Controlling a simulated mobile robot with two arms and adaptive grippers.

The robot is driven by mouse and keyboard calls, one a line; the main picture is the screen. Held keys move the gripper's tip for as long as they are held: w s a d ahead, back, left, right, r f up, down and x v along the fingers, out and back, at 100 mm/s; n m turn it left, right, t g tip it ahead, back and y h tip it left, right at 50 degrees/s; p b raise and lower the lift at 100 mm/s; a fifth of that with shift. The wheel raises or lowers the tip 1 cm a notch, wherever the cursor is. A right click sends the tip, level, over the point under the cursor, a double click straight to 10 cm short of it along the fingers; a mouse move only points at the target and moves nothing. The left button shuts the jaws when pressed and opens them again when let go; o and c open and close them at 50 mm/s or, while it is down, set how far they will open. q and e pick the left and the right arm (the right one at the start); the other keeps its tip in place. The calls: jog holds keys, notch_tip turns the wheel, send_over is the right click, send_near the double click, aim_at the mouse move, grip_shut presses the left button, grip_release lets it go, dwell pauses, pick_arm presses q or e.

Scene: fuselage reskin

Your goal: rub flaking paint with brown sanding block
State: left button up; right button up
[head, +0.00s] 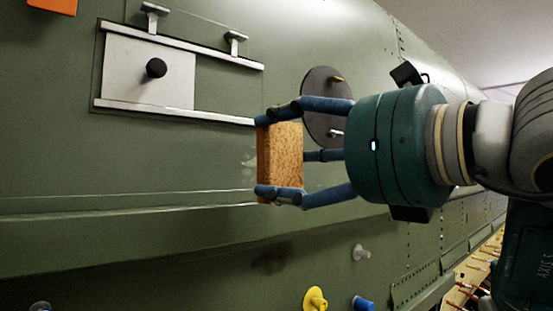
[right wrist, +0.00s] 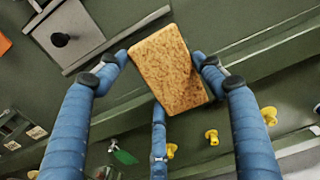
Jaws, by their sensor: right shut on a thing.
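The brown sanding block (head: 281,160) is held upright in my right gripper (head: 280,155) in the head view, close to the green fuselage skin (head: 120,165). I cannot tell whether its face touches the skin. The block also shows in the right wrist view (right wrist: 172,70), between the blue fingers of my right gripper (right wrist: 168,72). Pale flaking paint (head: 248,163) shows as a small light patch just left of the block. Part of it may be hidden behind the block. My left gripper is not in view.
A silver sliding panel with a black knob (head: 156,68) sits upper left. A dark round disc (head: 322,105) is behind my right fingers. A yellow knob (head: 315,298), a blue knob (head: 362,303) and a pale peg (head: 361,252) stick out below. A ledge runs along the skin.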

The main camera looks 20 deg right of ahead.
jog(key=shift+s+d, duration=0.1)
jog(key=shift+s, duration=0.25)
jog(key=shift+w, duration=0.2)
jog(key=x, duration=0.6)
jog(key=shift+w, duration=0.35)
jog(key=shift+x, duration=1.05)
dwell(0.6)
